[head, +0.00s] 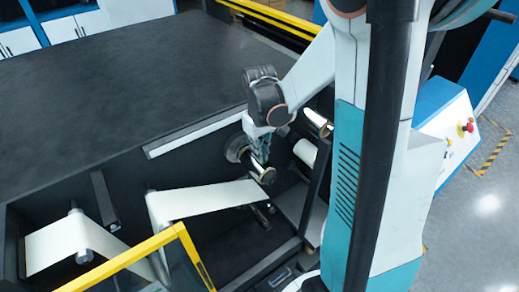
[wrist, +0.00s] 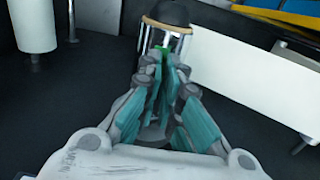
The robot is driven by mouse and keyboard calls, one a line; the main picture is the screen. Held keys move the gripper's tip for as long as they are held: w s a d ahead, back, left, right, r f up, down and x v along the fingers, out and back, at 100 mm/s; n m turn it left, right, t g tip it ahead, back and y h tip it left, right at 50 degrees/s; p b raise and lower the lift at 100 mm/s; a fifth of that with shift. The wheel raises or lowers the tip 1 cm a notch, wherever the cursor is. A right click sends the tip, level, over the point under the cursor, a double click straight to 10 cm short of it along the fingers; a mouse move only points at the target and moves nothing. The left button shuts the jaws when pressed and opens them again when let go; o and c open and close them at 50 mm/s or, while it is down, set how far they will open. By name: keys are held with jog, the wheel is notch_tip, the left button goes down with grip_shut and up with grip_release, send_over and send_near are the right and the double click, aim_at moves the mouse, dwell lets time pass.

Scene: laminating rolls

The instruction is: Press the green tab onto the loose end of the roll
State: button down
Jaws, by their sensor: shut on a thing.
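My gripper (head: 263,150) reaches down into the machine's dark bay, and its teal fingers (wrist: 165,65) close together in the wrist view. A small bright green piece, the green tab (wrist: 164,52), shows between the fingertips; the fingers hide most of it. Just beyond the fingertips is a metal spindle with a tan rim (wrist: 165,26) and a black end. In the head view a spindle end (head: 267,176) shows just below my gripper. Whether the tab touches anything beyond the fingers cannot be told. I cannot make out a loose end of a roll.
A wide white sheet (head: 205,200) spans the bay to the left of my gripper; another (head: 70,242) lies farther left. A white roll (head: 305,152) stands close on the right. A yellow rail (head: 125,262) edges the front. The dark flat top (head: 130,80) is clear.

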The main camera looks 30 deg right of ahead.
jog(key=shift+f+b, duration=0.45)
jog(key=shift+f, duration=0.2)
dwell(0.7)
dwell(0.3)
jog(key=c, duration=1.7)
grip_release()
jog(key=shift+r, duration=0.1)
notch_tip(320, 180, up, 12)
jog(key=shift+a, duration=0.1)
